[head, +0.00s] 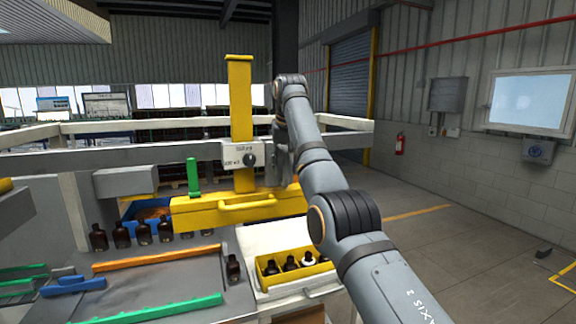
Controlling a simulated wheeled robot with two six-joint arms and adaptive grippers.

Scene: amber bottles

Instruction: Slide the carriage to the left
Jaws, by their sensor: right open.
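The yellow carriage (241,100) is a tall upright post with a white label plate and black knob (250,159) on its front. A wide yellow block with a handle (246,203) is at its lower end. It sits on a long grey cross rail (190,153), right of the rail's middle. My right arm reaches up from the lower right and bends down beside the post. My right gripper (271,172) is just right of the label plate, partly hidden, and open. I cannot tell whether it touches the carriage. My left gripper is out of view.
Amber bottles (121,236) stand in a row under the rail at the left. A yellow crate (291,266) holds several bottles at the lower middle. A grey box (125,182) hangs at the rail's left. Orange (158,257) and green (150,309) guides edge the grey table.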

